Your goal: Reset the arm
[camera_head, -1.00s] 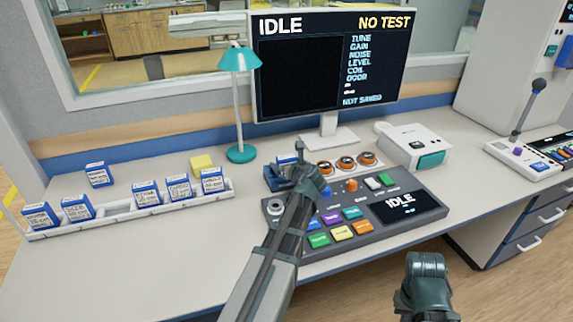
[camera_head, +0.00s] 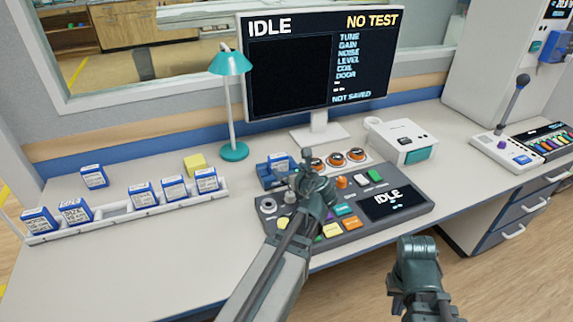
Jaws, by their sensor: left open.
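My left gripper (camera_head: 309,174) is open above the back left part of the grey control panel (camera_head: 408,219), and its arm covers some of the panel's buttons. Just behind and left of it, a blue and white labelled box (camera_head: 281,161) sits in a dark blue holder (camera_head: 266,176) at the panel's back left corner. The gripper looks apart from this box, though the exact gap is hard to judge. My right gripper (camera_head: 417,249) is in front of the desk's near edge, away from all objects. Its fingers cannot be made out.
A white rack (camera_head: 128,219) with several blue boxes stands at the left, with one box (camera_head: 94,177) behind it. A teal lamp (camera_head: 232,110), a monitor (camera_head: 320,65) reading IDLE and NO TEST, and a white device (camera_head: 402,140) stand behind. The front left desk is clear.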

